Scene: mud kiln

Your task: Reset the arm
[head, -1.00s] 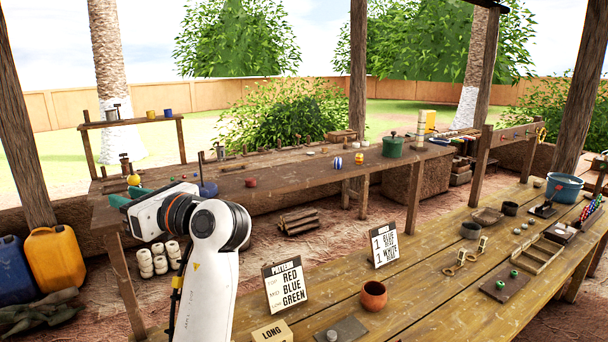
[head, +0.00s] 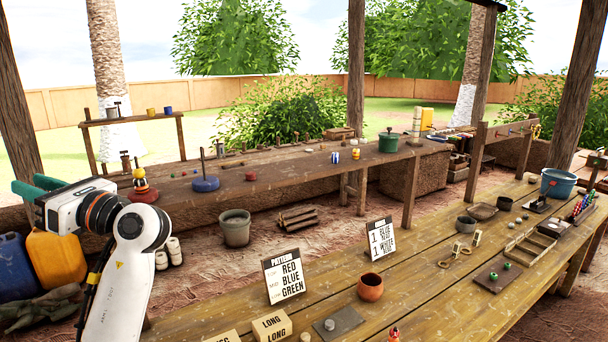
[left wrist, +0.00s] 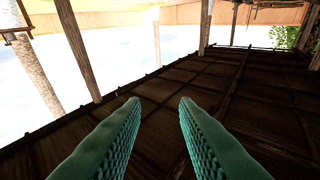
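My left arm comes in from the lower left of the head view. Its gripper (head: 38,188) has green fingers and is raised at the left, beyond the white wrist, above the blue and yellow jugs. In the left wrist view the two green ribbed fingers (left wrist: 160,100) stand wide apart with nothing between them. That view looks out to the dark roof and bright sky, so the gripper points upward. My right gripper is not in view.
The near wooden table (head: 340,295) holds a pattern sign (head: 284,277), a second sign (head: 381,238), a clay cup (head: 370,287) and several small parts. The back bench (head: 300,172) holds a blue spindle base (head: 206,184) and a green pot (head: 388,143). A grey bucket (head: 235,228) stands between them.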

